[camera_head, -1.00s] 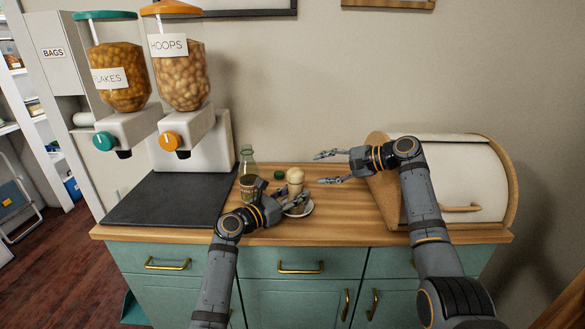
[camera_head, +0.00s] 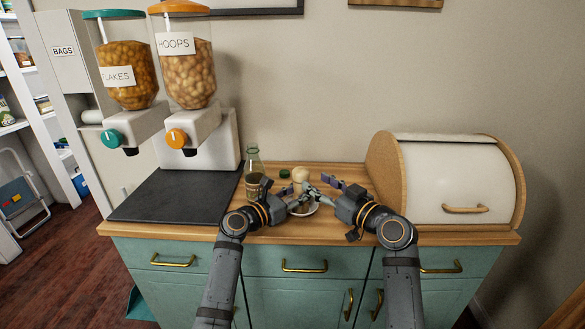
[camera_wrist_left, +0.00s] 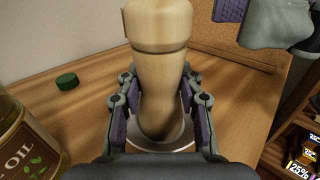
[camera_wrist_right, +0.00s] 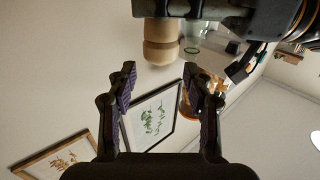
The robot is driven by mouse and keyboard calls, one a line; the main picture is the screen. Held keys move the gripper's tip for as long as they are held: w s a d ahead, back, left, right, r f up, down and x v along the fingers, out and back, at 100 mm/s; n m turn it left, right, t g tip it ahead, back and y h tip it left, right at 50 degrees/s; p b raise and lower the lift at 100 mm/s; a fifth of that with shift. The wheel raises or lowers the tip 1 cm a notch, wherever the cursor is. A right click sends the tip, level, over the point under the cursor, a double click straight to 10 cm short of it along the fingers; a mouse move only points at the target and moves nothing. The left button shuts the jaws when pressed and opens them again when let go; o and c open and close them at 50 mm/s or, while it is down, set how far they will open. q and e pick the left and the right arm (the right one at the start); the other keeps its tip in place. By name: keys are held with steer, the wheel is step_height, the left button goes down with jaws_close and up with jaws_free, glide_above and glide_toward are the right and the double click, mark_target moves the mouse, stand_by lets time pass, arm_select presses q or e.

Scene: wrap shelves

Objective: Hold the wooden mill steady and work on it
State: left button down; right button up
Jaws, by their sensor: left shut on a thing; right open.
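The wooden mill (camera_wrist_left: 158,65) is pale and stands upright on a small white saucer (camera_wrist_left: 178,145). Its round top (camera_head: 301,174) shows in the head view above my grippers. My left gripper (camera_wrist_left: 160,105) is shut on the mill's lower body, with a finger on each side. My right gripper (camera_head: 327,188) is open just right of the mill. In the right wrist view the mill (camera_wrist_right: 162,40) is beyond the fingertips of my right gripper (camera_wrist_right: 165,85), and nothing is between them. The left gripper hides part of the saucer in the head view.
An oil bottle (camera_wrist_left: 25,140) stands left of the mill, with a green cap (camera_wrist_left: 67,81) on the wooden counter (camera_head: 345,232). A bread box (camera_head: 455,185) is at the right. Cereal dispensers (camera_head: 186,75) and a dark mat (camera_head: 175,197) are at the left.

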steer(key=x, duration=1.1)
steer(key=shift+a, duration=0.15)
steer(key=shift+w, duration=0.15)
steer(key=c, duration=1)
jaws_close()
